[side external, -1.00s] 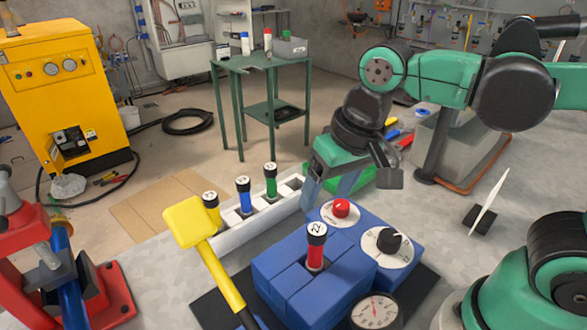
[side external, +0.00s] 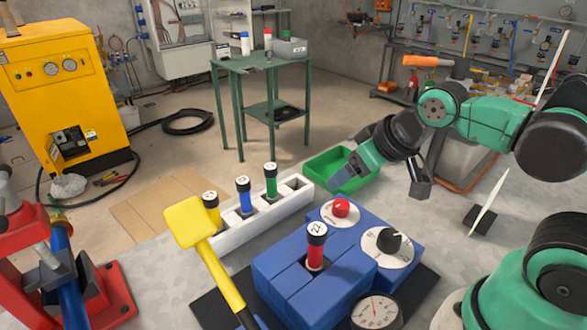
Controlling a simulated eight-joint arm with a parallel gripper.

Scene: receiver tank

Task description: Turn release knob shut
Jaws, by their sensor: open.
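A blue block (side external: 275,275) on a dark mat carries two knobs. The red knob (side external: 341,207) sits on a round white plate at its back. The black knob (side external: 389,242) sits on a larger marked white dial at its right. I cannot tell by label which is the release knob. A red cartridge with a black, numbered cap (side external: 316,252) stands upright in the block. A round gauge (side external: 375,311) is at the block's front right. My gripper (side external: 343,172) is open and empty, above and behind the red knob, tilted down to the left. It touches neither knob.
A white rack (side external: 240,232) holds yellow, blue and green capped cartridges, with an empty slot at right. A yellow-handled tool (side external: 205,245) stands left of the block. A green tray (side external: 352,181) lies behind my gripper. A thin white plate (side external: 488,203) stands at right.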

